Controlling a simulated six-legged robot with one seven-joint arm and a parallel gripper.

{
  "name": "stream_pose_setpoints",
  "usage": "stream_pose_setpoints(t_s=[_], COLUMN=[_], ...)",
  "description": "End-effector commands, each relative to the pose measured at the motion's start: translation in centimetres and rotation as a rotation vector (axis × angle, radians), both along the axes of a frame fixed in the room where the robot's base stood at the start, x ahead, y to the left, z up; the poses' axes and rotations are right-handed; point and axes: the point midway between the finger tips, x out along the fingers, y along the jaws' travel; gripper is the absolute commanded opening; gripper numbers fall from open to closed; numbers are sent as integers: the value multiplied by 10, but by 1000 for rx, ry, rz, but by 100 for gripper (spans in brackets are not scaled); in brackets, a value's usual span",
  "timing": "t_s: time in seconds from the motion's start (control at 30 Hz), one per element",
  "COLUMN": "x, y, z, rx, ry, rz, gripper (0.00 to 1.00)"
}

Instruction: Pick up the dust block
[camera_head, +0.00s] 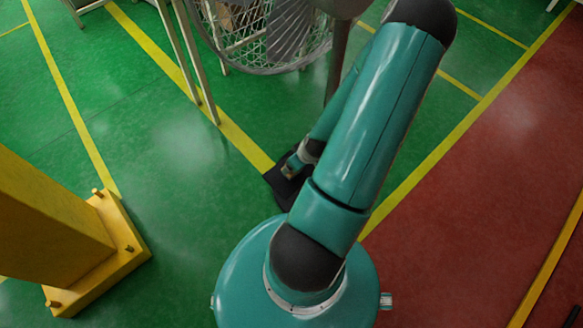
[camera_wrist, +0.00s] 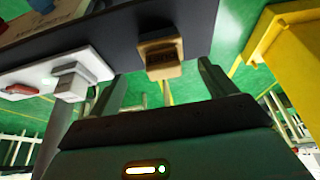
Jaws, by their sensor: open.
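In the wrist view, a small tan block (camera_wrist: 164,68) with a darker brown recessed face sits against the edge of a dark grey panel (camera_wrist: 115,45). A pale grey-white block (camera_wrist: 70,86) is on a white plate to its left. No label shows, so I cannot tell for certain which is the dust block. My gripper (camera_wrist: 161,80) is open, one finger on each side of the tan block in the picture. I see no contact, and the depth gap is unclear.
A red piece (camera_wrist: 20,89) lies on the white plate (camera_wrist: 25,77). A yellow post with a bolted base (camera_head: 118,235) stands at left in the head view. A large caged fan (camera_head: 265,35) stands at the back. Green floor (camera_head: 185,215) is open between them.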

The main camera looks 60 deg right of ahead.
Motion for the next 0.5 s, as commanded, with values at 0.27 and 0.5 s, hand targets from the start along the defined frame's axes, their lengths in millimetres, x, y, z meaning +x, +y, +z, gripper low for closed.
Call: stream_pose_setpoints(t_s=[0.27, 0.5], x=[10, 25], y=[0, 1], z=[-20, -48], rx=[0, 2], ry=[0, 1], rz=[3, 3], gripper=[84, 84])
